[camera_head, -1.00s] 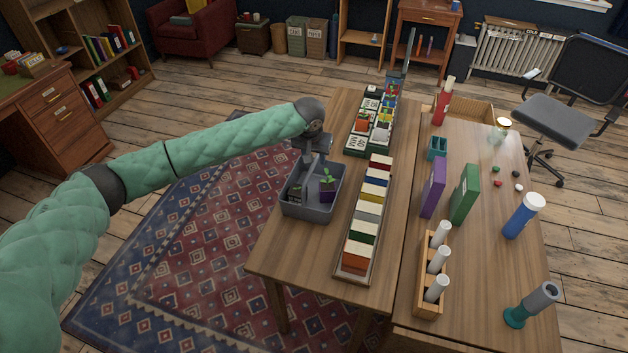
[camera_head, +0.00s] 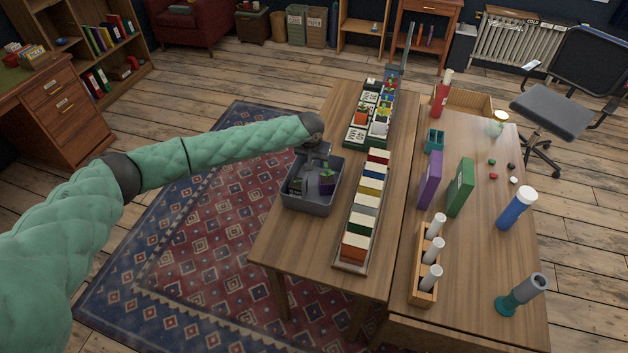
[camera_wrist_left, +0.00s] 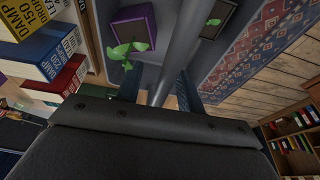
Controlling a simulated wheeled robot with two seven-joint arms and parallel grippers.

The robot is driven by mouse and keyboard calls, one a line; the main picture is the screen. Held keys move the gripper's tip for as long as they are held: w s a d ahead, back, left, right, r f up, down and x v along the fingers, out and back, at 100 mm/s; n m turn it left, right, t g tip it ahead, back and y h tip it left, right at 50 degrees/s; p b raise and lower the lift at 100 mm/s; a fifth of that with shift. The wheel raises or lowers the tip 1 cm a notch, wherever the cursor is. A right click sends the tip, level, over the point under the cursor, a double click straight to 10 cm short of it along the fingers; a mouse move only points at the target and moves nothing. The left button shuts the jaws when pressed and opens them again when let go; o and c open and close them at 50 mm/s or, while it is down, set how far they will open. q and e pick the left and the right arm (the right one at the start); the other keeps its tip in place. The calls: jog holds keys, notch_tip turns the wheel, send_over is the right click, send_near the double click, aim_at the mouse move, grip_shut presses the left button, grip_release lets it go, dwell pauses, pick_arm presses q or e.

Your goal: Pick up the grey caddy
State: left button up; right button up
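The grey caddy (camera_head: 308,204) stands on the left part of the wooden table, near its left edge. It holds a purple pot (camera_head: 327,188) with a green plant and another small dark pot with a plant. My left gripper (camera_head: 310,172) reaches down into the caddy from above. In the left wrist view the caddy's grey handle bar (camera_wrist_left: 181,55) runs between the two fingers of my left gripper (camera_wrist_left: 160,90). The fingers are apart, with a gap visible beside the bar; contact is not clear. The purple pot (camera_wrist_left: 133,30) lies beyond the fingers. My right gripper is not in view.
A long tray of books (camera_head: 350,268) stands close right of the caddy. Boxes and small items (camera_head: 372,112) stand behind it. The right table carries a purple box (camera_head: 430,180), a green box (camera_head: 460,187) and a wooden rack (camera_head: 418,292). Rug floor lies left.

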pick_arm(q)
jog(key=shift+f, duration=0.1)
grip_shut()
dwell(0.4)
